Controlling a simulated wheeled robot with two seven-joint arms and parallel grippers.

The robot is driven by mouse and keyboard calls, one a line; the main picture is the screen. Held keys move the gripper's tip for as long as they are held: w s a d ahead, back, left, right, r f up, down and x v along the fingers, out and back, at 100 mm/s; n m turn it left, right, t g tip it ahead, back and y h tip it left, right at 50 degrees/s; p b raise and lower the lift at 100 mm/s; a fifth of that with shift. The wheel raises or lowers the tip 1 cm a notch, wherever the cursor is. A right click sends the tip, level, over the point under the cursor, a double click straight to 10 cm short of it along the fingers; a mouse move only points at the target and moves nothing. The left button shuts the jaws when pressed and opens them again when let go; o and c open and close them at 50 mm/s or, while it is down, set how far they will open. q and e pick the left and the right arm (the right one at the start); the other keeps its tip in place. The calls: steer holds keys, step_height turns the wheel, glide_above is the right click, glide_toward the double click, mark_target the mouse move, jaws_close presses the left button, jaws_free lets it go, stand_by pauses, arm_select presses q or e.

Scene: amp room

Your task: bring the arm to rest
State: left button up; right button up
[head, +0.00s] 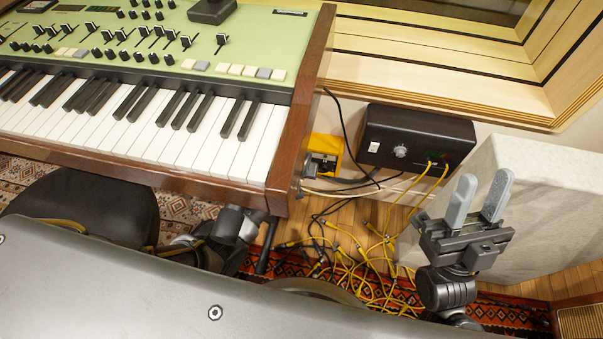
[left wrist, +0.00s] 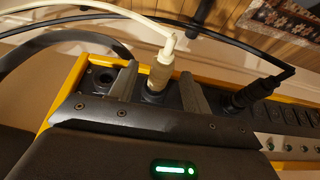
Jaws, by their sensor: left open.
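My left gripper (left wrist: 158,72) is open in the left wrist view. Its two grey fingers stand on either side of a plug (left wrist: 160,75) with a white cable. The plug sits upright in a socket of a yellow-edged power strip (left wrist: 66,96). I cannot tell whether the fingers touch the plug. My right gripper (head: 482,193) is open and empty in the head view, in front of a pale padded block (head: 545,190).
A green-topped keyboard (head: 290,93) with a wooden end fills the upper left. A yellow box (head: 325,143) and a black box (head: 418,125) sit to its right. Tangled yellow cables (head: 385,285) lie on the floor. A black plug (left wrist: 250,92) stands beside the left gripper.

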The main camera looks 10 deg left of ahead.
arm_select(q)
jaws_close()
stand_by(0.3)
stand_by(0.3)
